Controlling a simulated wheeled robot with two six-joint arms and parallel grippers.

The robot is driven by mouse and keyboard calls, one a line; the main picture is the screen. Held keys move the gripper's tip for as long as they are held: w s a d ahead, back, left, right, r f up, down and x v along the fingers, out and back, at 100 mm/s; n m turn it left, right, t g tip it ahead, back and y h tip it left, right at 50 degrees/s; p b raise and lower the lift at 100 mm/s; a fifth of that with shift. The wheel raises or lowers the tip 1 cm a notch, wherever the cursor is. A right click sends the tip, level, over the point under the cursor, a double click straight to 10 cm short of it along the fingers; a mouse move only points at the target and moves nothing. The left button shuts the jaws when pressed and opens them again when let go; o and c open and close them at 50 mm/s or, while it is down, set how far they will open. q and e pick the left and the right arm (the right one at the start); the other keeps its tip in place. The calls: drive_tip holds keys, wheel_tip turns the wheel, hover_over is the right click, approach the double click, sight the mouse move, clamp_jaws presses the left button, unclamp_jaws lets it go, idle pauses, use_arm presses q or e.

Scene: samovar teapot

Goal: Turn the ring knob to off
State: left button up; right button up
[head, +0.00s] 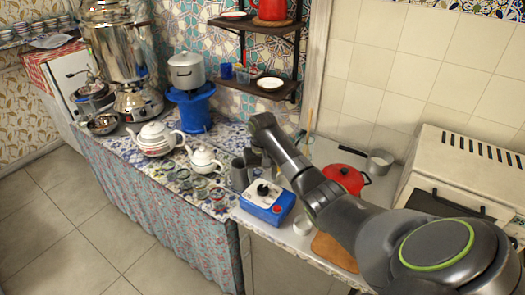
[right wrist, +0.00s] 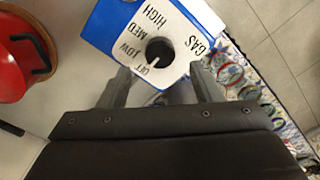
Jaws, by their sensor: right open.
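The ring knob (right wrist: 160,50) is dark and round, on the white printed top of a blue box (right wrist: 105,28). Labels GAS, HIGH, MED, LOW and OFF curve around it. A pale mark by the knob lies on the OFF/LOW side, but I cannot tell its exact setting. In the head view the blue box (head: 268,208) stands on the counter with its dark knob (head: 263,189) on top. My right gripper (right wrist: 163,86) is open and empty, its two fingers apart just short of the knob. In the head view my right gripper (head: 246,170) is beside the box. My left gripper is not in view.
A red lidded pot (right wrist: 22,58) stands near the box; it also shows in the head view (head: 343,180). White teapots (head: 155,138), small glasses and a blue stand (head: 190,110) with a pot are on the patterned cloth. A white oven (head: 465,165) is at right.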

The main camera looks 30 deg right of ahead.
wheel_tip(320, 180, up, 7)
drive_tip(key=b, duration=0.1)
wheel_tip(320, 180, up, 4)
drive_tip(key=r+p, duration=0.1)
drive_tip(key=p, duration=0.2)
hover_over(263, 188)
drive_tip(key=shift+a+r+p, duration=0.1)
drive_tip(key=shift+r+p, duration=0.15)
drive_tip(key=shift+p, duration=0.15)
